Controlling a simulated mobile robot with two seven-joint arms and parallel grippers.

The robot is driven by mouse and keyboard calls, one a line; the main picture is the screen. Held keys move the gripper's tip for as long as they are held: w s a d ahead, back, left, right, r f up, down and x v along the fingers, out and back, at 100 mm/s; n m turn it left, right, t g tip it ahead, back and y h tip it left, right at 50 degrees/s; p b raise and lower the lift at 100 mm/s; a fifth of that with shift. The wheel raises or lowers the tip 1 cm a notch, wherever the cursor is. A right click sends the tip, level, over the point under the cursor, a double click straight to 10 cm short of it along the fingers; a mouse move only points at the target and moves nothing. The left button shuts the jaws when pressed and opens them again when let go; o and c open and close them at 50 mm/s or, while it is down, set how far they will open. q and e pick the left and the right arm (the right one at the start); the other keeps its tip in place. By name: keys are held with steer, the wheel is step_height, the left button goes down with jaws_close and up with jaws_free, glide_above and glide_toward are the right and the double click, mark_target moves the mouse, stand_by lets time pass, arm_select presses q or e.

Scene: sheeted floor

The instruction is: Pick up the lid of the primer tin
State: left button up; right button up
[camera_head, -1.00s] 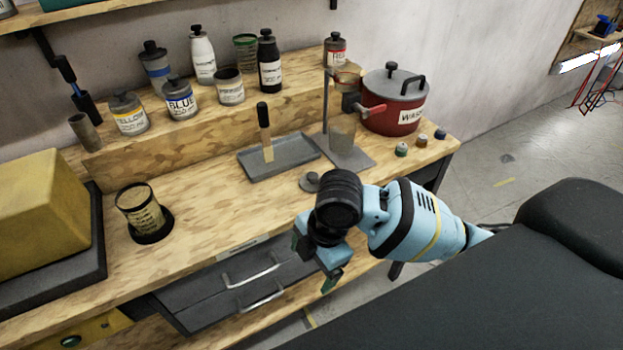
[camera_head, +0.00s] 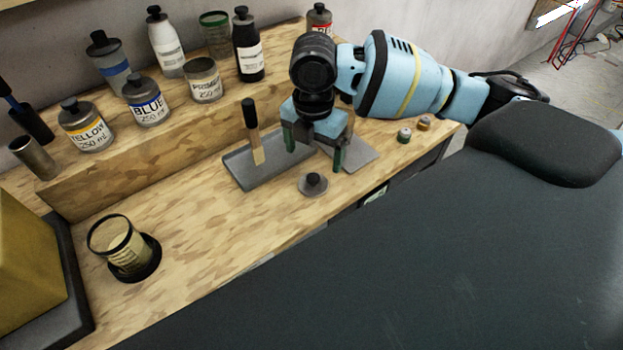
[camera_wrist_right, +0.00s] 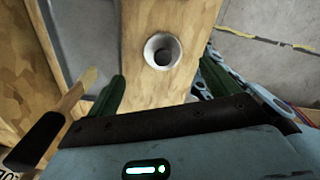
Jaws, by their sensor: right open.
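The lid (camera_head: 313,186) is a small grey disc with a dark knob. It lies on the wooden bench in front of the grey tray. The primer tin (camera_head: 204,82) stands on the raised shelf with its top uncovered. My right gripper (camera_head: 314,153) is open and empty, pointing down above the bench just behind the lid in the head view. In the right wrist view the lid (camera_wrist_right: 162,50) shows beyond the fingertips, roughly centred between the two green fingers (camera_wrist_right: 165,88). My left gripper is not in view.
A grey tray (camera_head: 240,172) holding a wooden-bladed tool (camera_head: 252,125) lies left of my right gripper. Paint bottles line the shelf. A clear cup (camera_head: 117,240) stands at left. Small pots (camera_head: 404,135) are at right. The bench between cup and lid is clear.

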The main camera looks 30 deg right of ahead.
mark_target(313, 177)
steer(key=shift+f, duration=1.1)
steer(key=shift+s+f, duration=0.1)
steer(key=shift+f, duration=0.25)
steer(key=f, duration=0.3)
steer(key=shift+s+a+f, duration=0.15)
steer(key=shift+s+f, duration=0.05)
steer(key=shift+f, duration=0.45)
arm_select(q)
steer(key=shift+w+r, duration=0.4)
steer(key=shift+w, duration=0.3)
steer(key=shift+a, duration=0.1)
arm_select(e)
steer(key=shift+c, duration=1)
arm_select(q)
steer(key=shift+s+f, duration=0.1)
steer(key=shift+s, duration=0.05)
arm_select(e)
steer(key=c, duration=0.9)
